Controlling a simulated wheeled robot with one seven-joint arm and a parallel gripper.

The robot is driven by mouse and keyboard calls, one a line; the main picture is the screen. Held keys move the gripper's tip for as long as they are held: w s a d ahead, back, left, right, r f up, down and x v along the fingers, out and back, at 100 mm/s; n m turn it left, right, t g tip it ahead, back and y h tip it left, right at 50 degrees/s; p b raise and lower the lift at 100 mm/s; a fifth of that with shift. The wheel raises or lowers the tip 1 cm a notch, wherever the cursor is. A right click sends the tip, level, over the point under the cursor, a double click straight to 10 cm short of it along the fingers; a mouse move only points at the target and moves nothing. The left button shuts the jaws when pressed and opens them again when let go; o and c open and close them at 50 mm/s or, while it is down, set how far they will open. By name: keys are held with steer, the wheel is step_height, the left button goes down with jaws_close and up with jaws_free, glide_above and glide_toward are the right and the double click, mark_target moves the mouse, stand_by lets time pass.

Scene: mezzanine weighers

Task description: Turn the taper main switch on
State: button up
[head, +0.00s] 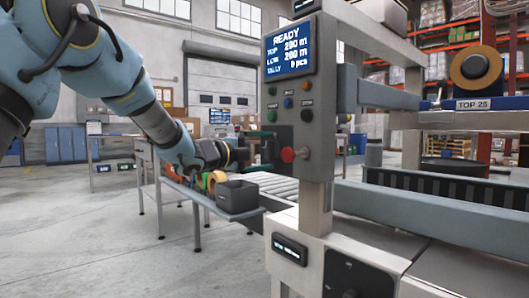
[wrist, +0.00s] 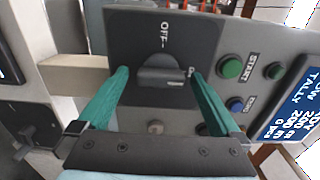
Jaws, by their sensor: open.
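The main switch (wrist: 163,76) is a dark rotary knob on a black plate (wrist: 124,42) in the wrist view. OFF is printed above it. A second label at its right is partly hidden by a finger. I cannot tell for sure which mark the knob points at. My gripper (wrist: 160,74) is open, with one green finger on each side of the knob. A gap shows at the left; contact at the right is unclear. In the head view my gripper (head: 259,150) is at the left side of the control post, where the switch is largely hidden.
The control post (head: 315,120) carries a READY screen (head: 289,50), several small buttons and a red mushroom button (head: 288,155) close to my gripper. A grey bin (head: 237,196) stands just below my gripper. A lower panel (head: 349,275) has another dark knob. Open floor lies at the left.

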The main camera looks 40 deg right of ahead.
steer(key=shift+a, duration=0.1)
steer(key=a, duration=1)
steer(key=shift+w+a+p, duration=0.3)
